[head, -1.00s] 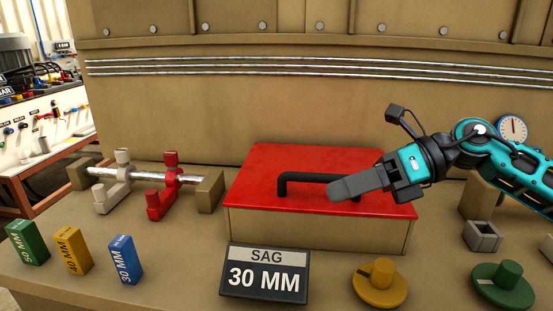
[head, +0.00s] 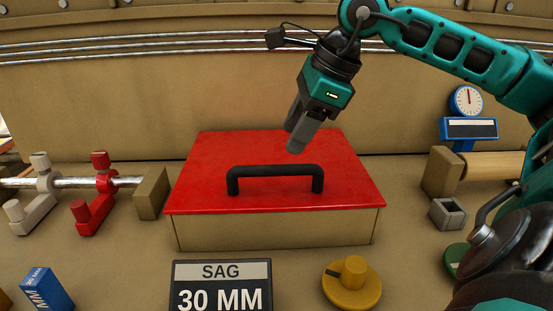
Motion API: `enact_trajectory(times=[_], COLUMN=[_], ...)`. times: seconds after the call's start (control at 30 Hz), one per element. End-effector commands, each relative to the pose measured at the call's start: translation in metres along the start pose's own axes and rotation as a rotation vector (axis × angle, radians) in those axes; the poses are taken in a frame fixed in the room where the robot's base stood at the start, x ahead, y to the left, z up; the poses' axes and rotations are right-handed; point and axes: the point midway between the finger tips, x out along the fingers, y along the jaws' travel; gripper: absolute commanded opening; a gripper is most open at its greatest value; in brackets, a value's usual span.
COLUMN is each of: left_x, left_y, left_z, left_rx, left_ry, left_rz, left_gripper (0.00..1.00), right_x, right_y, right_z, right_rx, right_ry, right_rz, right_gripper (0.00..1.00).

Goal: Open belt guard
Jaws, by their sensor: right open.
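The belt guard is a box with a flat red lid (head: 207,153) and a tan body (head: 275,229), in the middle of the head view. The lid lies closed on the box. A black bar handle (head: 275,171) stands on the lid. My right gripper (head: 298,143) is above the lid's back right part, behind and above the handle's right end, pointing down. It is open and empty, apart from the handle; its fingers overlap in this view. My left gripper is not in view.
A sign reading SAG 30 MM (head: 221,288) and a yellow knob (head: 352,284) stand in front of the box. A rod with a red clamp (head: 104,190) is at left. A small grey cup (head: 448,214) and a blue scale (head: 468,128) are at right.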

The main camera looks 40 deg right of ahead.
Motion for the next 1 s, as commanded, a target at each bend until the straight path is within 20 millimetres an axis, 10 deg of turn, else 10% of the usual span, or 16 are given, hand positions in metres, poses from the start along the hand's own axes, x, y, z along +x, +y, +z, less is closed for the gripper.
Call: enact_trajectory(times=[0.5, 1.0], left_x=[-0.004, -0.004], left_y=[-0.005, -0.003], left_z=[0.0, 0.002], left_rx=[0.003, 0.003], left_ry=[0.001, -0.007], left_rz=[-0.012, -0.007], left_gripper=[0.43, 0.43], right_x=[0.064, 0.076], right_y=[0.0, 0.0], right_z=[-0.001, 0.0], right_rx=[0.003, 0.002], right_ry=[0.004, -0.002], right_rz=[0.002, 0.0], right_gripper=[0.48, 0.48])
